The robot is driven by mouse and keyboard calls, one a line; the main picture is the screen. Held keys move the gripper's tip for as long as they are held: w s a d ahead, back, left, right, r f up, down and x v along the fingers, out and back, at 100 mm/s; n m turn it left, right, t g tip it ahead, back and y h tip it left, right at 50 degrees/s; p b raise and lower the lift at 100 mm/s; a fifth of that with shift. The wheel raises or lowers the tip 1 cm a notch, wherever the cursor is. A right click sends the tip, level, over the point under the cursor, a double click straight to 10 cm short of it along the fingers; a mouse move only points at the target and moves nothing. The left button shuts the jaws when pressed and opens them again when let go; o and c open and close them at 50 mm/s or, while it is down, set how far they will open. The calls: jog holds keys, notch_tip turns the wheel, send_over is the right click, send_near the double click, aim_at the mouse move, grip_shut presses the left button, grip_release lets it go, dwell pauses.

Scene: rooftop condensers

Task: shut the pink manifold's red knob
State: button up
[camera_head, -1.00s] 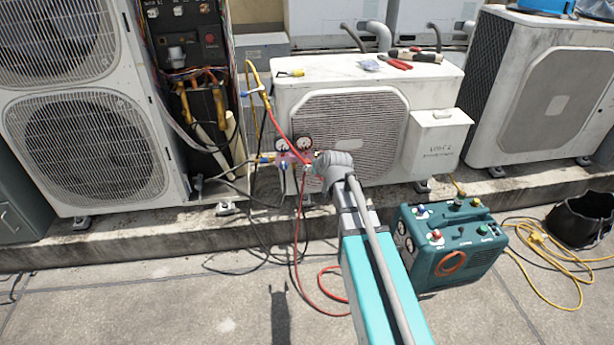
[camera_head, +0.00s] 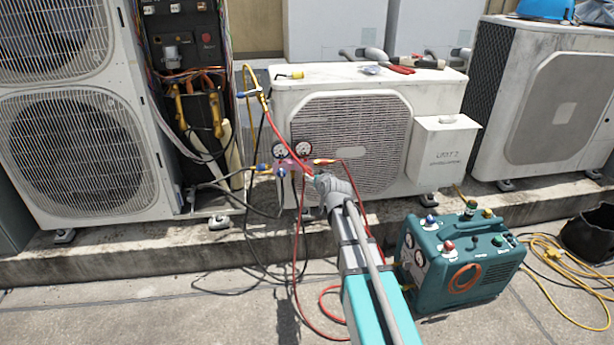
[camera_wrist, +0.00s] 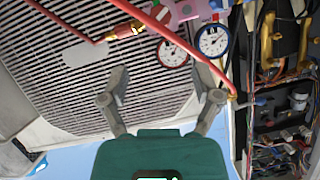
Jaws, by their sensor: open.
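The pink manifold (camera_head: 287,165) hangs in front of the middle condenser, with two round gauges on top; in the wrist view its pink body (camera_wrist: 188,10) is at the top edge. A red hose with a brass fitting (camera_wrist: 128,30) runs off its side. In the head view my gripper (camera_head: 322,181) is just below and right of the manifold.
Red and black hoses hang below the manifold. The left condenser (camera_head: 75,130) is open, with exposed pipes and wires. Pliers (camera_head: 400,70) lie on the middle condenser.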

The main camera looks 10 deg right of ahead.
aim_at(308, 171)
dwell(0.3)
jog(key=b+x, duration=0.5)
jog(key=x, duration=0.8)
jog(key=shift+w+f, duration=0.15)
jog(key=shift+w, duration=0.25)
grip_shut()
